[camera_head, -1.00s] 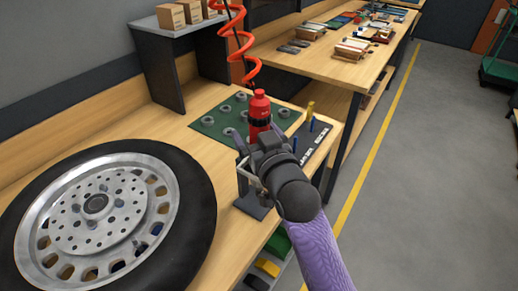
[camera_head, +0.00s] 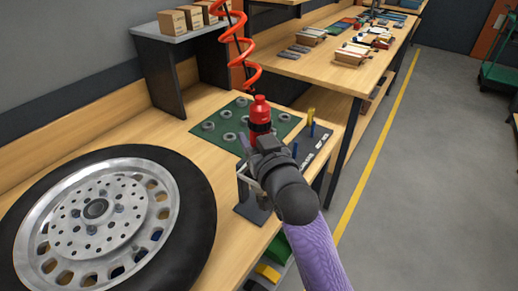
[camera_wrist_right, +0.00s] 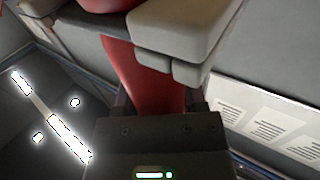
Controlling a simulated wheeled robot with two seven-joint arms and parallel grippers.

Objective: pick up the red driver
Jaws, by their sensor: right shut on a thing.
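In the right wrist view, the driver's red body (camera_wrist_right: 145,75) shows beside a pale grey finger of the gripper. I cannot tell from these views whether the driver's base touches its support. My left gripper is in neither view.
The green mat (camera_head: 206,136) holds several grey rings. A large wheel (camera_head: 190,225) fills the bench at left. A dark panel (camera_head: 318,140) with blue and yellow tools lies to the right.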

